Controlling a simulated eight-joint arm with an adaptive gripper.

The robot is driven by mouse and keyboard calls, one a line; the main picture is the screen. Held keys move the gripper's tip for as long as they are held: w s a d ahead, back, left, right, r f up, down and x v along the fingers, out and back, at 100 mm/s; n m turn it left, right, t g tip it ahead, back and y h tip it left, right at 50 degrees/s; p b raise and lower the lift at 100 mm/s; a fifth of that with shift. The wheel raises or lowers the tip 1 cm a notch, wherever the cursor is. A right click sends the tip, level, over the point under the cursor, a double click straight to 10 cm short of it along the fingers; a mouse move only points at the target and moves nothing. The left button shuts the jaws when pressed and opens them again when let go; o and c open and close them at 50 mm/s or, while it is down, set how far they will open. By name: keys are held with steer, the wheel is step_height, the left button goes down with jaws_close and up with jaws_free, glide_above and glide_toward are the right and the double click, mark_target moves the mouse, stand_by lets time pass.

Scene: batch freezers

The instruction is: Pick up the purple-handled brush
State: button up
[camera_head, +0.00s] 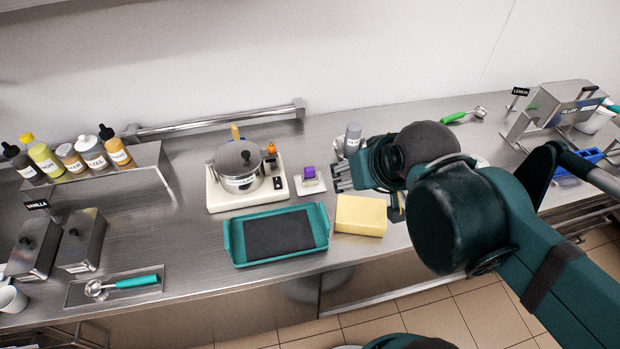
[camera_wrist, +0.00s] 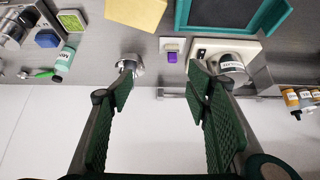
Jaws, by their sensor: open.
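The only purple thing in view is a small purple piece (camera_head: 309,173), seemingly the brush's handle, on a small white base (camera_head: 312,188) between the pot's white stand and my gripper. It also shows in the wrist view (camera_wrist: 172,57), just beyond and between my fingertips. No bristles can be made out. My gripper (camera_head: 341,177) is just right of it in the head view, fingers pointing left. In the wrist view my gripper (camera_wrist: 162,80) is open, with nothing between its fingers; the purple piece is apart from both.
A pot (camera_head: 240,178) on a white stand (camera_head: 222,200) is left of the purple piece. A yellow sponge (camera_head: 361,215) and teal tray (camera_head: 237,240) lie nearer the counter's front edge. A grey-topped container (camera_head: 353,136) stands behind my gripper. A metal rail (camera_head: 220,118) runs along the back.

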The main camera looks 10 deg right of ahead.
steer(key=shift+c, duration=0.6)
steer(key=c, duration=0.4)
steer(key=shift+c, duration=0.2)
steer(key=shift+w, duration=0.1)
steer(key=w+a+f+m+g+h+p, duration=0.1)
steer(key=w+a+f+m+g, duration=0.1)
steer(key=w+m, duration=0.45)
steer(key=w+a+f+m+g+h, duration=0.1)
steer(key=w+f+m+g, duration=0.15)
steer(key=w, duration=0.65)
steer(key=w+a+f+m+g+h+p, duration=0.1)
steer(key=w+a+f+m+g+h, duration=0.1)
steer(key=w+a+f+m, duration=0.3)
steer(key=shift+w+f+m+g+h, duration=0.35)
steer(key=shift+w+f+m, duration=2)
steer(key=shift+f, duration=1.65)
steer(key=shift+w+f+n, duration=0.1)
steer(key=shift+w+n, duration=0.2)
steer(key=shift+n, duration=0.05)
